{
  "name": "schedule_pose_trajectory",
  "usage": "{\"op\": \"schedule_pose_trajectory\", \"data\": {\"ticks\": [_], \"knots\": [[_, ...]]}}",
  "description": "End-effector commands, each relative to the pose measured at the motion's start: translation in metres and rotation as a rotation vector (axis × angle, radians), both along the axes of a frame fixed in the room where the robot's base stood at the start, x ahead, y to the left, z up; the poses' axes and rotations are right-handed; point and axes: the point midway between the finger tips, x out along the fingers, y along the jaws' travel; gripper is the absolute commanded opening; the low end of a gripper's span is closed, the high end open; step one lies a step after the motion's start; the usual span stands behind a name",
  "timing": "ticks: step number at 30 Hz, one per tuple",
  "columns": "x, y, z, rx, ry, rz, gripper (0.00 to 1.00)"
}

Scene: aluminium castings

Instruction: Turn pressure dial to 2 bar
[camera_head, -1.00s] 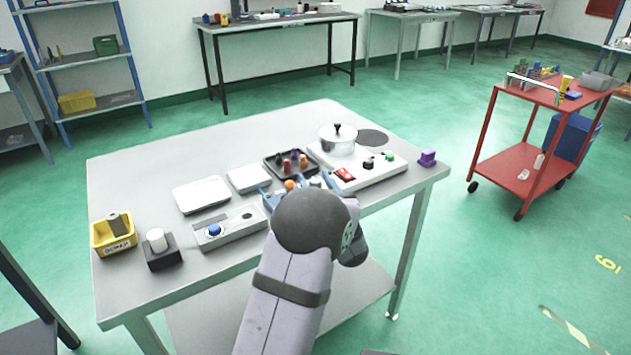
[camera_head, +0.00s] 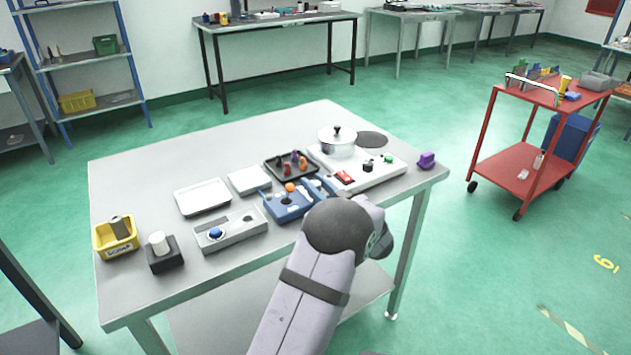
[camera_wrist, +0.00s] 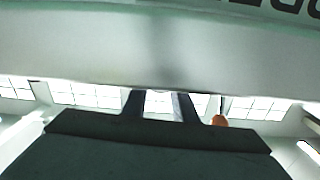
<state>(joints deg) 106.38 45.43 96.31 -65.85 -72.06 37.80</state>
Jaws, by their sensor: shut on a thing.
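A blue unit (camera_head: 290,206) with an orange ball knob (camera_head: 290,187) sits near the table's front edge. No dial marked in bar can be made out, so its setting cannot be read. My arm is over the front edge just right of the blue unit, and it hides my gripper in the head view. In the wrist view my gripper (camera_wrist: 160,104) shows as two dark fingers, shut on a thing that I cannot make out. A pale band with dark lettering crosses above the fingertips.
The table's back left is clear.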

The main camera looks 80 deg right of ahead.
Motion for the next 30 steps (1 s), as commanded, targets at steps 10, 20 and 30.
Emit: {"op": "schedule_pose_trajectory", "data": {"ticks": [10, 20, 30], "knots": [[-0.0005, -0.0007, -0.0014, 0.000, 0.000, 0.245, 0.03], [0.0001, -0.0002, -0.0022, 0.000, -0.002, 0.400, 0.03], [0.0005, 0.0000, -0.0008, 0.000, -0.002, 0.483, 0.03]]}}
